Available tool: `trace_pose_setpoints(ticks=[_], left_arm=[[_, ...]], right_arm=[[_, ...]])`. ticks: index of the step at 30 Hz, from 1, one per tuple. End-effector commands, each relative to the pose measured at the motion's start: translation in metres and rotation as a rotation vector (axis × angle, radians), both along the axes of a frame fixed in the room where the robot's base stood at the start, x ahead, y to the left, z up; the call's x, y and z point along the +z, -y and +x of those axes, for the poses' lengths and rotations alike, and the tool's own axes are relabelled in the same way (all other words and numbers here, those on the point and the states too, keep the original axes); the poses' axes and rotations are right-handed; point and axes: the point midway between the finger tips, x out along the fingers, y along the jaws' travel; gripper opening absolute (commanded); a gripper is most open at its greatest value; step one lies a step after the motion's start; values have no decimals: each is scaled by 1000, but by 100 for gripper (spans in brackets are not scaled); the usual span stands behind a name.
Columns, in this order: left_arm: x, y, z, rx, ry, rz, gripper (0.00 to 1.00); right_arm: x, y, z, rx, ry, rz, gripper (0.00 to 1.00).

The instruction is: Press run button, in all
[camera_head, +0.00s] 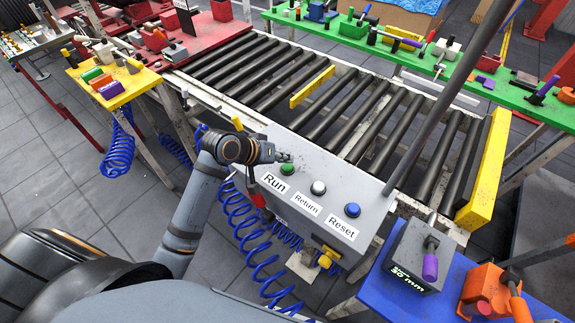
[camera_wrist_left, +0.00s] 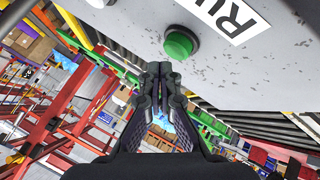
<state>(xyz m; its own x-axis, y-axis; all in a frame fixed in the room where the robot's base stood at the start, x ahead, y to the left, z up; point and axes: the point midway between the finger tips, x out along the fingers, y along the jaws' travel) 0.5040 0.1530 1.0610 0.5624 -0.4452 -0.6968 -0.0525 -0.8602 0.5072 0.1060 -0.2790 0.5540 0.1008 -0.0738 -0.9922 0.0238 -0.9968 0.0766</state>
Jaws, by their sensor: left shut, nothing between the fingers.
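The green run button (camera_head: 287,169) sits on the grey control panel (camera_head: 325,172), above the white "Run" label (camera_head: 274,184). A white return button (camera_head: 318,188) and a blue reset button (camera_head: 352,210) are to its right. My left gripper (camera_head: 286,157) is shut and empty, with its tips just beside the green button in the head view. In the left wrist view the closed fingertips (camera_wrist_left: 159,68) are near the green button (camera_wrist_left: 180,44). I cannot tell whether they touch it. My right gripper is not in view.
The roller conveyor (camera_head: 330,100) with yellow stops lies behind the panel. A blue table (camera_head: 385,290) with a grey block stands at the lower right. A yellow table (camera_head: 110,85) stands at the left. Blue coiled hoses (camera_head: 240,215) hang below the panel. A grey post rises right of the panel.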

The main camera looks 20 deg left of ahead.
Motion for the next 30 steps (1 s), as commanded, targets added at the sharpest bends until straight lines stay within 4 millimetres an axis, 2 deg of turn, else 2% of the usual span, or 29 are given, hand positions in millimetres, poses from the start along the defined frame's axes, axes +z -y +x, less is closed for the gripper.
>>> trace_pose_setpoints(ticks=[30], left_arm=[[-9,0,0,0,0,0,0]], right_arm=[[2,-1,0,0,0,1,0]])
